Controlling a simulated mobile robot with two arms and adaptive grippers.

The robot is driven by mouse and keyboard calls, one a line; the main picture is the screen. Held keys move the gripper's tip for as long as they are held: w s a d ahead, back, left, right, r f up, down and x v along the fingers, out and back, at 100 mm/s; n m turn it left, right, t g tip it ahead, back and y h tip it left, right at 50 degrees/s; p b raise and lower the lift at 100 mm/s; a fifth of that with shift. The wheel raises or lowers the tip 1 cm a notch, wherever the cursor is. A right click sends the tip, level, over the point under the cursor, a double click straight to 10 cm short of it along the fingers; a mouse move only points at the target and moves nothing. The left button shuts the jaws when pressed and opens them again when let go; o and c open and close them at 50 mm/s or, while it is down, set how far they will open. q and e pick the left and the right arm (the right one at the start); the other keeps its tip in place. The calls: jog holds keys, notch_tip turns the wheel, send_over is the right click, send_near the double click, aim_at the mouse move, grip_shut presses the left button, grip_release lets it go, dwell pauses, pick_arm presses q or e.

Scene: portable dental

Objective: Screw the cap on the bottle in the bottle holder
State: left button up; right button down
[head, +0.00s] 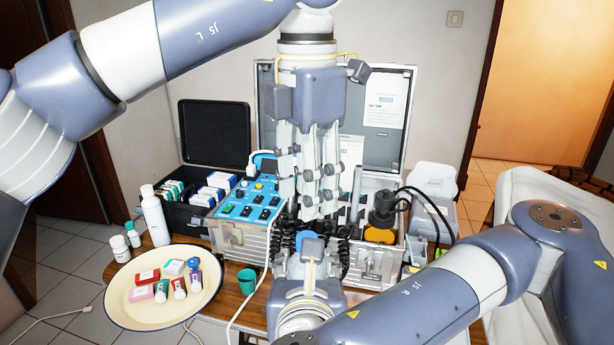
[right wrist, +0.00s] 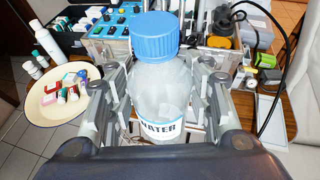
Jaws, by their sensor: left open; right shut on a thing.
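A clear bottle (right wrist: 160,95) with a "WATER" label stands upright between the fingers of my right gripper (right wrist: 160,115), which is shut on it. A blue ribbed cap (right wrist: 156,36) sits on the bottle's mouth; I cannot tell how tight it is. In the head view the cap (head: 305,236) shows just below my left gripper (head: 311,208), which is open, points down and looks empty. My right gripper (head: 309,255) comes up from below there, hiding most of the bottle. I cannot make out the bottle holder.
Behind stands an open dental case with a blue control panel (head: 250,203) and a black handpiece block (head: 383,208). A round cream tray (head: 120,292) with small boxes and tubes, a white bottle (head: 155,216) and a green cup (head: 247,281) are at left. Cables hang nearby.

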pick_arm(q)
notch_tip(320, 180, down, 7)
jog(key=shift+f, duration=0.1)
dwell(0.4)
grip_shut()
jog(key=shift+o, duration=0.7)
grip_release()
notch_tip(320, 180, up, 12)
